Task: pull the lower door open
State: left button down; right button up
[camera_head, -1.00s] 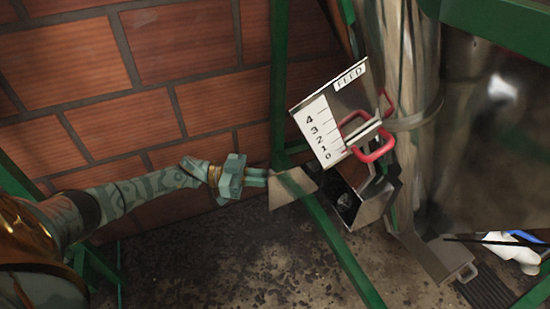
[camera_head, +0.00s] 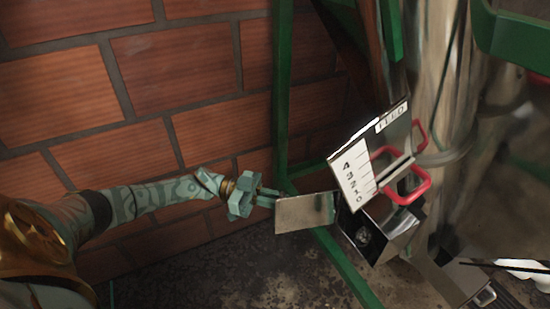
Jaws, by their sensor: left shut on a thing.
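The lower door (camera_head: 306,212) is a small flat metal plate. It stands swung out to the left of the metal box (camera_head: 382,232), whose dark opening shows. My left gripper (camera_head: 270,197) comes in from the left and is shut on the door's left edge. The fingertips' exact hold on the edge is too small to make out. Above the box is a tilted metal plate with a white number scale (camera_head: 352,187) and a FEED label (camera_head: 392,116). My right gripper is not in view.
Red handles (camera_head: 408,186) stick out on the right of the scale plate. A green frame post (camera_head: 280,90) stands behind the door, and a green bar (camera_head: 350,270) runs below it. A brick wall (camera_head: 130,120) fills the left. A grey pipe (camera_head: 437,80) stands at right.

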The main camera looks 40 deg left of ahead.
pick_arm(q)
jog(key=shift+w+d+r, duration=0.1)
jog(key=shift+w+r, duration=0.05)
jog(key=shift+w, duration=0.05)
jog(key=c, duration=1.5)
grip_release()
jog(key=shift+w+d, duration=0.25)
jog(key=v, duration=0.8)
jog(key=b+v, duration=0.1)
jog(key=v, duration=0.7)
jog(key=shift+a+f, duration=0.2)
jog(key=shift+a, duration=0.05)
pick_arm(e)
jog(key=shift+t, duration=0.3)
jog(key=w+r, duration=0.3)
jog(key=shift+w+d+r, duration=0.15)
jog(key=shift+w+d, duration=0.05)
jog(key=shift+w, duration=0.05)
